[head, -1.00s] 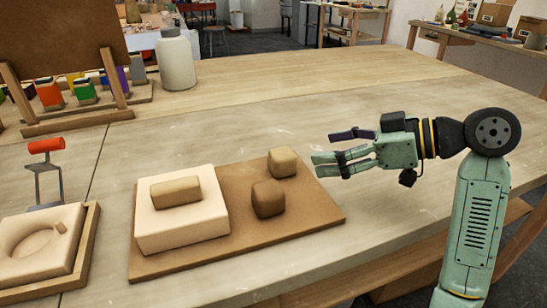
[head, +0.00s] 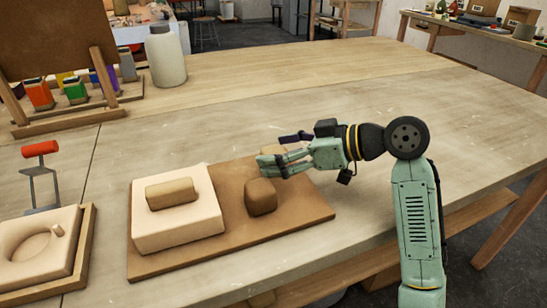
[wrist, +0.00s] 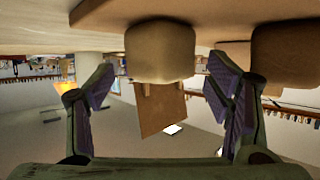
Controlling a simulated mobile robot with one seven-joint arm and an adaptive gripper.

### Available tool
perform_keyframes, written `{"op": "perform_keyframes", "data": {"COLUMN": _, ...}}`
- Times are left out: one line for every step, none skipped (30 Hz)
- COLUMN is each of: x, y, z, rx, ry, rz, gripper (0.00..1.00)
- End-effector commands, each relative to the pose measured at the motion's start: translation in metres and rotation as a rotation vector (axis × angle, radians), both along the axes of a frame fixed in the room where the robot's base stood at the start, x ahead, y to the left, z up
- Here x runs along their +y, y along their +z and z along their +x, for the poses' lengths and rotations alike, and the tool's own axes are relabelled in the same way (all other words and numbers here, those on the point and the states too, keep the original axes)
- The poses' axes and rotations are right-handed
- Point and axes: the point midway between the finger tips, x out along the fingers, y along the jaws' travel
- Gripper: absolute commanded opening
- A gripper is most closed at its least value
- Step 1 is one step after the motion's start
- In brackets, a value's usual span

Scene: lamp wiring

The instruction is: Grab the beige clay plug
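The beige clay plug (wrist: 160,52) is a rounded block in the middle of the wrist view, which looks upside down. My gripper (wrist: 160,82) is open, with one finger to each side of the plug's line and no visible contact. In the head view my gripper (head: 276,153) hovers at the back right of the brown board (head: 290,215) and hides most of the beige plug (head: 272,149). A darker brown clay block (head: 260,197) sits in front of it; it also shows at right in the wrist view (wrist: 288,52).
A pale square block (head: 178,235) with an olive-tan clay piece (head: 170,193) on top stands on the board's left. A tray with a pale mould (head: 40,245) and a red-handled tool (head: 40,150) are further left. The table behind is mostly clear.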

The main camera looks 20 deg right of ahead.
Motion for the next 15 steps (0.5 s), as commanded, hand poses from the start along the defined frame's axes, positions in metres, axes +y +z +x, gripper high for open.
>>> {"op": "perform_keyframes", "data": {"x": -0.0001, "y": 0.0000, "z": -0.0001, "rx": 0.000, "ry": 0.000, "rz": 0.000, "gripper": 0.69}}
{"op": "perform_keyframes", "data": {"x": -0.0001, "y": 0.0000, "z": -0.0001, "rx": 0.000, "ry": 0.000, "rz": 0.000, "gripper": 0.67}}
{"op": "perform_keyframes", "data": {"x": 0.0000, "y": 0.0001, "z": 0.0000, "rx": 0.000, "ry": 0.000, "rz": 0.000, "gripper": 0.65}}
{"op": "perform_keyframes", "data": {"x": 0.0000, "y": 0.0001, "z": 0.0000, "rx": 0.000, "ry": 0.000, "rz": 0.000, "gripper": 0.63}}
{"op": "perform_keyframes", "data": {"x": 0.0000, "y": 0.0001, "z": 0.0000, "rx": 0.000, "ry": 0.000, "rz": 0.000, "gripper": 0.61}}
{"op": "perform_keyframes", "data": {"x": -0.0001, "y": 0.0002, "z": -0.0001, "rx": 0.000, "ry": 0.000, "rz": 0.000, "gripper": 0.58}}
{"op": "perform_keyframes", "data": {"x": -0.0001, "y": 0.0002, "z": -0.0001, "rx": 0.000, "ry": 0.000, "rz": 0.000, "gripper": 0.56}}
{"op": "perform_keyframes", "data": {"x": -0.0001, "y": 0.0003, "z": -0.0001, "rx": 0.000, "ry": 0.000, "rz": 0.000, "gripper": 0.54}}
{"op": "perform_keyframes", "data": {"x": -0.0001, "y": 0.0003, "z": -0.0001, "rx": 0.000, "ry": 0.000, "rz": 0.000, "gripper": 0.51}}
{"op": "perform_keyframes", "data": {"x": -0.0001, "y": 0.0003, "z": -0.0001, "rx": 0.000, "ry": 0.000, "rz": 0.000, "gripper": 0.49}}
{"op": "perform_keyframes", "data": {"x": -0.0001, "y": 0.0003, "z": -0.0001, "rx": 0.000, "ry": 0.000, "rz": 0.000, "gripper": 0.47}}
{"op": "perform_keyframes", "data": {"x": -0.0001, "y": 0.0003, "z": -0.0001, "rx": 0.000, "ry": 0.000, "rz": 0.000, "gripper": 0.45}}
{"op": "perform_keyframes", "data": {"x": -0.0001, "y": 0.0003, "z": -0.0001, "rx": 0.000, "ry": 0.000, "rz": 0.000, "gripper": 0.43}}
{"op": "perform_keyframes", "data": {"x": -0.0001, "y": 0.0003, "z": -0.0001, "rx": 0.000, "ry": 0.000, "rz": 0.000, "gripper": 0.41}}
{"op": "perform_keyframes", "data": {"x": -0.0001, "y": 0.0003, "z": -0.0001, "rx": 0.000, "ry": 0.000, "rz": 0.000, "gripper": 0.38}}
